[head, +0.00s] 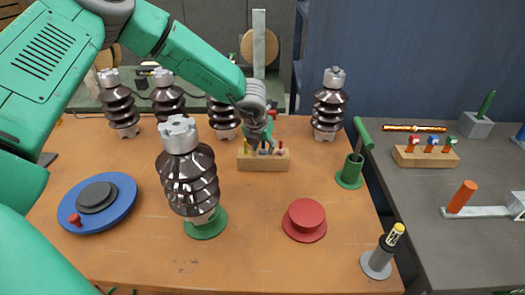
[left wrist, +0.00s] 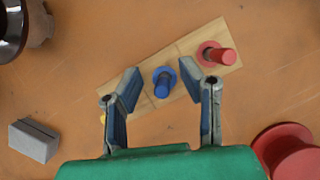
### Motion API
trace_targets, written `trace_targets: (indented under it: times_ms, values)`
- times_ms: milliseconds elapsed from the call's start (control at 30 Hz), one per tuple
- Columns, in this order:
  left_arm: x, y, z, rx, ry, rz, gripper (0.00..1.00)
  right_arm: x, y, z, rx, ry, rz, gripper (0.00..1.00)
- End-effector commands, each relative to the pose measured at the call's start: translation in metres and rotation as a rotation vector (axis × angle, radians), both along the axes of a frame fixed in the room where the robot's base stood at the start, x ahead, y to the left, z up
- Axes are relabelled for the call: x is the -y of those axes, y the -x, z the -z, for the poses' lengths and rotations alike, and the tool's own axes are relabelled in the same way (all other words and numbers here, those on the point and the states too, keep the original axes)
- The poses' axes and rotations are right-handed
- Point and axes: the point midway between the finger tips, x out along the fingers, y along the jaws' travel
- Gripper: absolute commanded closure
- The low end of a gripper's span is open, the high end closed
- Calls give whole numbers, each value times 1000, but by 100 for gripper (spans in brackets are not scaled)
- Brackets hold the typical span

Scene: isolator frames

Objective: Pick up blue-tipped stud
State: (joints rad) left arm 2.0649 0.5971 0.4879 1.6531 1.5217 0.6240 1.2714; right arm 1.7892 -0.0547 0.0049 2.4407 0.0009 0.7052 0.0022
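The blue-tipped stud (left wrist: 162,84) stands in a wooden block (left wrist: 182,52), between a red-tipped stud (left wrist: 218,54) and a yellow one mostly hidden by a finger. The same block (head: 263,164) is at the back middle of the orange table in the head view. My left gripper (left wrist: 161,92) is open, its two fingers on either side of the blue stud with visible gaps. In the head view the left gripper (head: 264,132) is over the block and partly hides the studs. My right gripper is in neither view.
Several brown ribbed insulators stand along the back; a closer insulator (head: 188,180) stands on a green base. A red spool (head: 304,220), a blue disc (head: 122,190) and a green holder (head: 350,172) are around the table. A grey block (left wrist: 34,140) lies nearby.

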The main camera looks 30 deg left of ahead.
Motion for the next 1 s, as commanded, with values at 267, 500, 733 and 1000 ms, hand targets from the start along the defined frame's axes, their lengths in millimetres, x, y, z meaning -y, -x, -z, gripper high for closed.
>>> trace_targets:
  times_ms: [267,500,733,1000]
  values:
    - [-1,0,0,0,1,-1,100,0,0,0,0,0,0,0]
    - [-2,0,0,1,2,0,100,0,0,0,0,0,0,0]
    - [-2,-1,-15,3,1,0,100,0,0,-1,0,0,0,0]
    - [-1,-1,-72,7,2,-2,100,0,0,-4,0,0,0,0]
